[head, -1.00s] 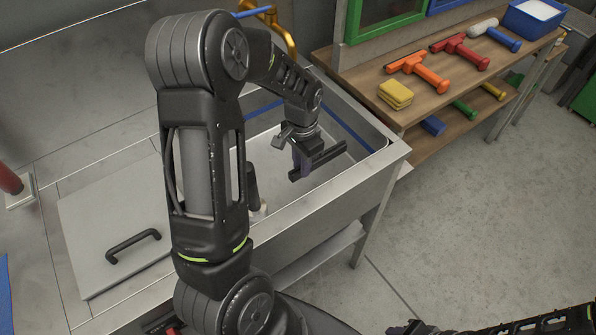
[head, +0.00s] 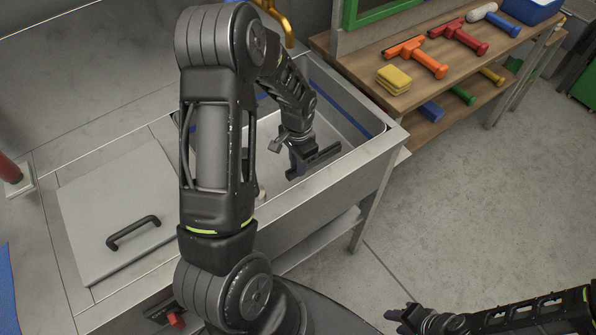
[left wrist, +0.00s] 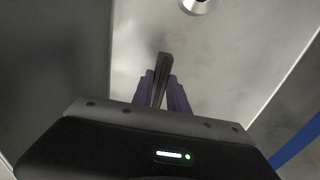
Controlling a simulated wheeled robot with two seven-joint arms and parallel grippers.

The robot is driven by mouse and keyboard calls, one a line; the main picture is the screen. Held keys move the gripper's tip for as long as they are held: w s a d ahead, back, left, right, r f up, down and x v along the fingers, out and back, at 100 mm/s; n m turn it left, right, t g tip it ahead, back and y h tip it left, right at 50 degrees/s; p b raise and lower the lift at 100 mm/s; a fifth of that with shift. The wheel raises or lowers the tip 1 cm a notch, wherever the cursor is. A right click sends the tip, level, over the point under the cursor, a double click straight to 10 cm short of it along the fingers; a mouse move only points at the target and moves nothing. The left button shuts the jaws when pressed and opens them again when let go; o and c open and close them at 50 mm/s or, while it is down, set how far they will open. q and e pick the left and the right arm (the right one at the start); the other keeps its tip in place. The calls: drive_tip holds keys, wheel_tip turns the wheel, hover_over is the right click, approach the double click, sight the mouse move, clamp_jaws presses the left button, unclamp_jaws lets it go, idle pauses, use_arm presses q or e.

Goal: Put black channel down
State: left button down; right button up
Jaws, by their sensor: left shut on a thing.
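The black channel (head: 322,160), a short dark bar, is held over the steel sink basin, inside the sink's rim (head: 318,193) in the head view. My left gripper (head: 297,158) is shut on it. In the left wrist view the channel (left wrist: 163,72) stands out between the purple fingers of the gripper (left wrist: 162,92), above the grey basin floor with a round drain (left wrist: 196,5). I cannot tell whether the channel touches the basin. My right gripper (head: 405,317) is low at the right, over the floor, away from the sink; its fingers are too dark to read.
A grey lid with a black handle (head: 133,232) lies left of the basin. A brass tap (head: 275,18) stands behind. A wooden shelf (head: 440,70) at the right holds a yellow sponge (head: 393,79), an orange squeegee (head: 417,57) and a red squeegee (head: 458,37).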

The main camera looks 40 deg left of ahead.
use_arm(q)
drive_tip(key=shift+f, duration=2.1)
drive_tip(key=shift+f, duration=0.2)
drive_tip(key=c, duration=1.3)
unclamp_jaws()
drive_tip(key=shift+r, duration=0.15)
wheel_tip(320, 180, up, 12)
drive_tip(key=shift+r, duration=0.1)
